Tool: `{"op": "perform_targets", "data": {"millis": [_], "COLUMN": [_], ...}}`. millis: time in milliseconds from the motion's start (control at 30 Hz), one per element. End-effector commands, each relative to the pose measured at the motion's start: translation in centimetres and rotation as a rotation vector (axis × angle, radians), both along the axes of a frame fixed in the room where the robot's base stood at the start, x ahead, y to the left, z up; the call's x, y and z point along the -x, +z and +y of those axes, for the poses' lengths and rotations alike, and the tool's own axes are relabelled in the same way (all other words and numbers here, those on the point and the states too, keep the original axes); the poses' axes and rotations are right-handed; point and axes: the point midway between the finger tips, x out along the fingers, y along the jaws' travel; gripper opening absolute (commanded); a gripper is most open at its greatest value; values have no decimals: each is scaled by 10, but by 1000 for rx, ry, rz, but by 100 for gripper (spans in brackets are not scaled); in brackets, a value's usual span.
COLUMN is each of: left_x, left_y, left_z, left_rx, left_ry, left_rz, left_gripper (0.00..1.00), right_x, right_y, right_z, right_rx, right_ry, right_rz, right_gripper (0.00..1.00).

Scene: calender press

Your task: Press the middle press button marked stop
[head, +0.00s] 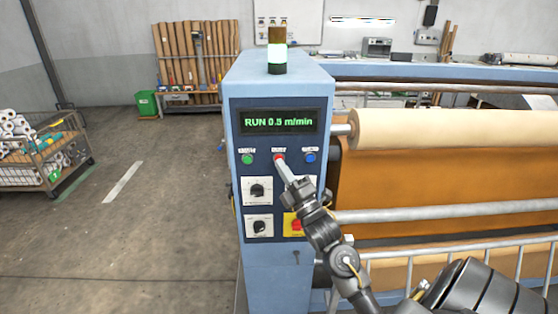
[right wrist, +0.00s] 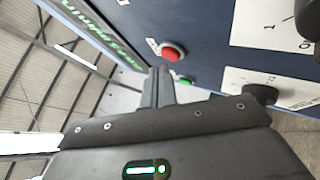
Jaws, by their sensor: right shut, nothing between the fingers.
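The middle press button is red (head: 278,156) and sits between a green button (head: 247,159) and a blue button (head: 310,158) on the press's control panel. In the right wrist view the red button (right wrist: 173,50) stands out from the dark panel. My right gripper (head: 282,164) is shut and empty, its fingertips pointing at the red button and covering part of it. In the wrist view the fingertips (right wrist: 160,72) are close beside the button; I cannot tell whether they touch it. The label above the button is too small to read. My left gripper is not in view.
The display (head: 279,121) reads "RUN 0.5 m/min". Below the buttons are two black rotary knobs (head: 257,190) and a red button on a yellow plate (head: 295,225), partly behind my arm. Rollers with tan material (head: 440,130) and a railing (head: 490,262) lie to the right.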

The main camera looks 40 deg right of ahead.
Motion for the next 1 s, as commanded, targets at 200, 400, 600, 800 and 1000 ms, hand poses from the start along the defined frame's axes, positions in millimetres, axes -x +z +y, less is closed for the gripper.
{"op": "perform_targets", "data": {"millis": [200,400,600,800,1000], "left_x": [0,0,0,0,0], "left_y": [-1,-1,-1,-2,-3], "left_z": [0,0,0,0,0], "left_rx": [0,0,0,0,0], "left_ry": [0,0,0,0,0], "left_rz": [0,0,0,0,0], "left_gripper": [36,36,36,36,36], "right_x": [-3,-3,-4,-6,-8], "right_y": [0,0,0,-1,0], "right_z": [-3,-3,-3,-5,-6], "right_rx": [0,0,0,1,1], "right_ry": [0,0,0,-1,-1], "right_rz": [1,1,1,1,1], "right_gripper": [0,0,0,0,0]}}
